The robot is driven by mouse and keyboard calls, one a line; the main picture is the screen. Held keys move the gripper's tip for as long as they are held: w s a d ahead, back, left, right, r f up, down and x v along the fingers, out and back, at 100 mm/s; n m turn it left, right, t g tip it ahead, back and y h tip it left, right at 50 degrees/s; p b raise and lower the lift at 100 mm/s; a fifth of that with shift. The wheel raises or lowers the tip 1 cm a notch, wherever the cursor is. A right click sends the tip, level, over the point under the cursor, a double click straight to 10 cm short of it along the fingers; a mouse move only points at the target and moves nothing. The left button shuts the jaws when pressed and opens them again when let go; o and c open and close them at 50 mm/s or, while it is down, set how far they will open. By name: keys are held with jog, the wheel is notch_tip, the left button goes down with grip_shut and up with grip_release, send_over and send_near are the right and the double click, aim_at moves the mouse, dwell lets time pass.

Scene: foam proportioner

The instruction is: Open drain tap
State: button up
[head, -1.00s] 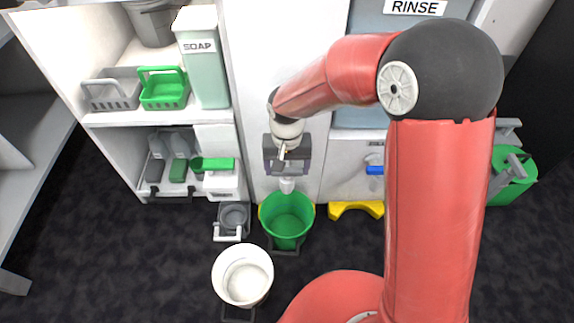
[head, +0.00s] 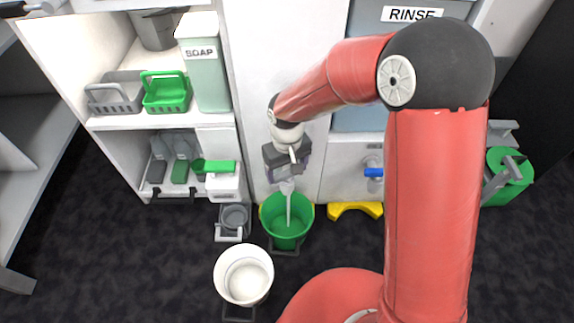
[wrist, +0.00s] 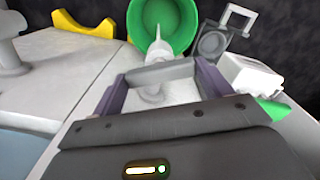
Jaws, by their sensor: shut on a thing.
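My gripper (head: 286,170) is at the front of the white cabinet, with its fingers on the drain tap's handle (wrist: 160,73). The wrist view shows the two purple-sided fingers on either side of this pale grey handle. The tap's pale spout (head: 287,187) points down below my gripper. A thin pale stream (head: 289,210) runs from the spout into the green bucket (head: 279,239) standing on the floor below; the bucket also shows in the wrist view (wrist: 186,20). My gripper hides much of the tap in the head view.
A blue-handled tap (head: 374,172) sits to the right under the RINSE tank (head: 365,50). A yellow block (head: 355,210) lies on the floor. Shelves with a soap container (head: 207,75) are at left.

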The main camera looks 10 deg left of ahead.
aim_at(287, 172)
jog(key=n+p, duration=0.3)
jog(key=n, duration=0.3)
jog(key=shift+r, duration=0.15)
jog(key=n+p, duration=0.3)
jog(key=n, duration=0.3)
jog(key=shift+n, duration=0.3)
jog(key=o, duration=1)
notch_tip(287, 172, up, 8)
jog(key=shift+f+p, duration=0.2)
jog(key=shift+p, duration=0.5)
